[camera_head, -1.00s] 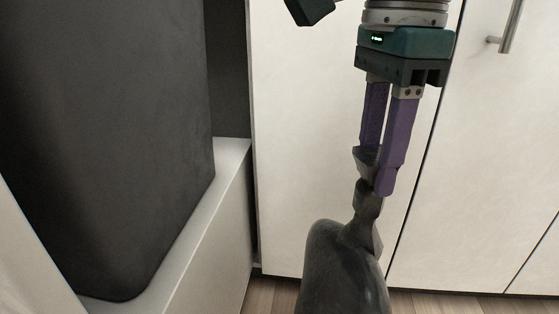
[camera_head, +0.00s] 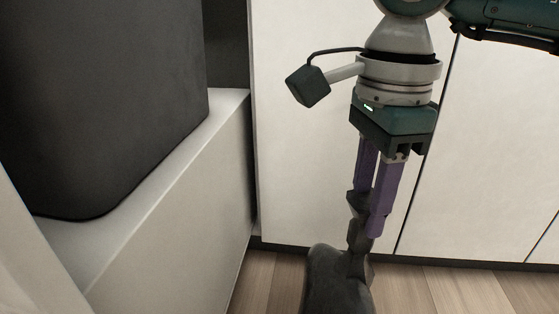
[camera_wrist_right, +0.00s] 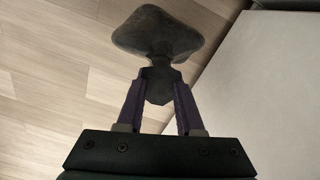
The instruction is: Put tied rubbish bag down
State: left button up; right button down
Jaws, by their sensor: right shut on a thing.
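The tied rubbish bag (camera_head: 338,280) is dark grey and shiny, with a narrow knotted neck. It hangs at the bottom of the head view, its lower part cut off by the picture edge. My right gripper (camera_head: 367,216) points down with its purple fingers shut on the bag's neck. In the right wrist view the bag (camera_wrist_right: 158,32) shows beyond the fingertips of the right gripper (camera_wrist_right: 159,88), over the wood floor. I cannot tell from these views whether the bag touches the floor. My left gripper is not in view.
White cabinet doors (camera_head: 300,150) stand close behind the bag and arm. A white ledge (camera_head: 190,190) bearing a large dark box-like object (camera_head: 110,100) is at the left. Wood floor (camera_head: 440,288) shows bare along the cabinet base and widely in the right wrist view.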

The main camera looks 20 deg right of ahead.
jog(key=shift+f, duration=0.7)
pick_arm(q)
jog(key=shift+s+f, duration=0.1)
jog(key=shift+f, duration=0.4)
pick_arm(e)
jog(key=shift+f, duration=0.15)
jog(key=c, duration=0.6)
grip_release()
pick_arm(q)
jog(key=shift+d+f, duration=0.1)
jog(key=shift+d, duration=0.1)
pick_arm(e)
jog(key=shift+o, duration=0.2)
pick_arm(q)
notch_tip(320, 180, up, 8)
jog(key=p, duration=0.7)
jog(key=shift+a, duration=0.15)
pick_arm(e)
notch_tip(320, 180, up, 12)
jog(key=shift+r, duration=0.2)
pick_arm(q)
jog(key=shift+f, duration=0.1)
